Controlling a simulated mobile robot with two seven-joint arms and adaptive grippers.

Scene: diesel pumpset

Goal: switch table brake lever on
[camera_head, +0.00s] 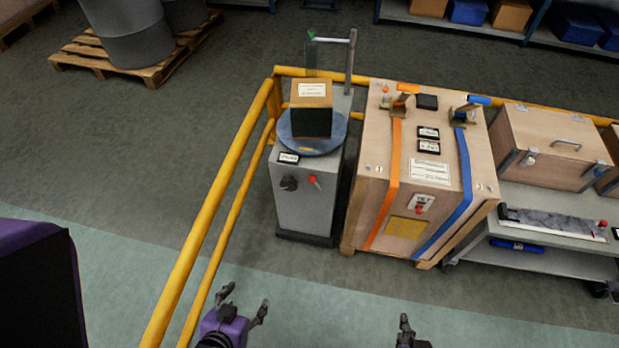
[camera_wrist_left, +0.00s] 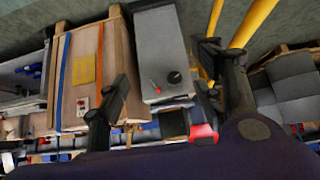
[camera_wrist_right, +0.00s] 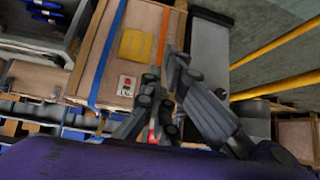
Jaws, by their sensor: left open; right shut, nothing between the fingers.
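A grey pedestal (camera_head: 303,212) carries a round blue turntable (camera_head: 337,141) with a box (camera_head: 311,106) on it. Its front has a small red-tipped lever (camera_head: 314,182), which looks like the table brake lever, and a black knob (camera_head: 289,183). The lever (camera_wrist_left: 156,88) also shows in the left wrist view, between the fingers in the picture but well beyond them. My left gripper (camera_head: 246,300) is open and empty, in front of and below the pedestal. My right gripper (camera_head: 404,322) is shut and empty, in front of the crate. In the right wrist view, the lever cannot be made out.
A yellow rail (camera_head: 214,200) runs along the pedestal's left side and behind it. A wooden crate (camera_head: 400,215) with orange and blue straps stands close on the right. A grey bench (camera_head: 545,225) is further right. The floor in front is clear.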

